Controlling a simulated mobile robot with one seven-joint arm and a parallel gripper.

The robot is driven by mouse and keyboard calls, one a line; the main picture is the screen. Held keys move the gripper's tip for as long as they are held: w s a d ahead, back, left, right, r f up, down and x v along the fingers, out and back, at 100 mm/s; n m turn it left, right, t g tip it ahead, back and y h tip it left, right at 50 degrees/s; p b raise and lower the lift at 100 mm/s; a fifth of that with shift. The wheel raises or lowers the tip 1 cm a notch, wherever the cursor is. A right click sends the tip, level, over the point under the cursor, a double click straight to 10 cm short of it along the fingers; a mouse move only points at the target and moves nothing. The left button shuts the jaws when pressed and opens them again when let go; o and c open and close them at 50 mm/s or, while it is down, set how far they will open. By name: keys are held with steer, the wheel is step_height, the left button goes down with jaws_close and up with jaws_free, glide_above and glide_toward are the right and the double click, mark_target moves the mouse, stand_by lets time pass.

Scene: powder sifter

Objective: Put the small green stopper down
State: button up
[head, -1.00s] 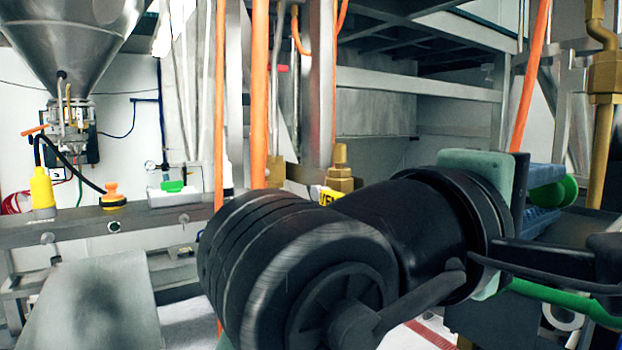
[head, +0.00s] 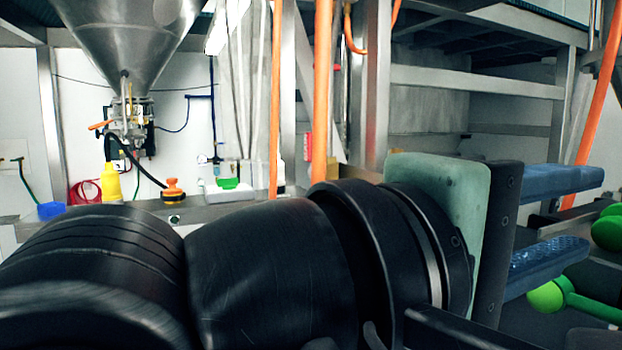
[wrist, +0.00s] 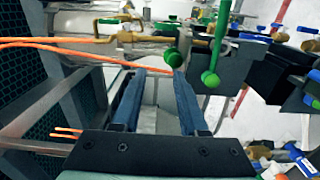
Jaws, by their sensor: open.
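My gripper (head: 588,218) is at the right of the head view, with two blue fingers spread apart. It is open, and I see nothing held between the fingers. In the wrist view my gripper (wrist: 156,74) also shows its fingers apart. I cannot tell for sure which green thing is the small stopper. Green ball-ended parts (head: 548,297) lie beyond and below my fingers in the head view. In the wrist view a green ball (wrist: 210,79) on a rod is right of the fingertips. A small green piece (head: 228,183) sits on a white box far off.
A steel hopper (head: 128,40) hangs at the back left. A yellow bottle (head: 111,184) and an orange knob (head: 173,190) stand on the back ledge. Orange pipes (head: 320,90) rise upright. In the wrist view an orange line (wrist: 80,46) crosses beyond the fingertips.

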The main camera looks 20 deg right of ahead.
steer(key=w+a+r+t+y, duration=0.45)
steer(key=w+a+t, duration=0.75)
steer(key=t, duration=0.6)
steer(key=s+a+r+t+y, duration=0.1)
steer(key=s+a+t+y, duration=0.1)
steer(key=a+t+y, duration=0.2)
steer(key=s+a+r+t+y, duration=0.1)
steer(key=s+a+t+y, duration=0.1)
steer(key=a+y, duration=0.4)
steer(key=t+y, duration=0.1)
steer(key=y, duration=0.3)
steer(key=shift+r+m+t, duration=0.3)
steer(key=shift+t, duration=0.1)
steer(key=shift+a, duration=0.1)
